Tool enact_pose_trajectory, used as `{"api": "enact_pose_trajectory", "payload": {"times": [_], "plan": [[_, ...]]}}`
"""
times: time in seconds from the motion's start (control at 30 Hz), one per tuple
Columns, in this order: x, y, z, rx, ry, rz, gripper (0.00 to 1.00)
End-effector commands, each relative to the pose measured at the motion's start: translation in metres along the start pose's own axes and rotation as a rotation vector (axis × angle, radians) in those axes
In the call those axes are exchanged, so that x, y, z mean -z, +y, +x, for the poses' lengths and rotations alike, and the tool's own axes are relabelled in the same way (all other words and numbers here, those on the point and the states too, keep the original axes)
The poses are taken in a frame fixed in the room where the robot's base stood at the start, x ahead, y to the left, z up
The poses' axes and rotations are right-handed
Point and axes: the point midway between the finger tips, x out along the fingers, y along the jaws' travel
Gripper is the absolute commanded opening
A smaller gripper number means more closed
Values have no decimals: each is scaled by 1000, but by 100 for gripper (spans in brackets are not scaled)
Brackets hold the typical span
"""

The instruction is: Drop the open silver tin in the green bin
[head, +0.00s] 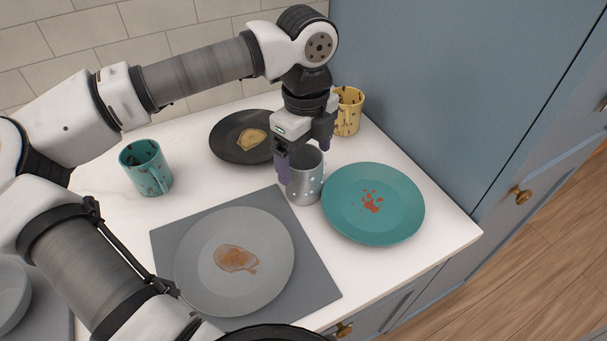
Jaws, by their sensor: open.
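A silver tin (305,184) with pale spots stands upright on the white counter, between the grey mat and the teal plate. My gripper (304,155) is above it and points down, with its jaws open. One finger is at the tin's left side and the other is near its far right rim. I cannot tell whether either finger touches the tin. My gripper hides part of the tin's top. No green bin shows in this view.
A teal plate (345,212) with red stains lies close to the tin's right. A grey plate (275,270) lies on a grey mat (165,250). Behind are a dark plate (225,135), a yellow mug (350,112) and a blue cabinet side (440,90). A teal mug (145,165) stands left.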

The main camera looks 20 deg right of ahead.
Motion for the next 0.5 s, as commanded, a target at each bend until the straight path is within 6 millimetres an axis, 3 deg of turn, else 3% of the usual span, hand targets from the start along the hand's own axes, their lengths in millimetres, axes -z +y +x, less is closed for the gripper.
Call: {"api": "enact_pose_trajectory", "payload": {"times": [0.5], "plan": [[-3, 0, 52, 0, 1, 1, 90]]}}
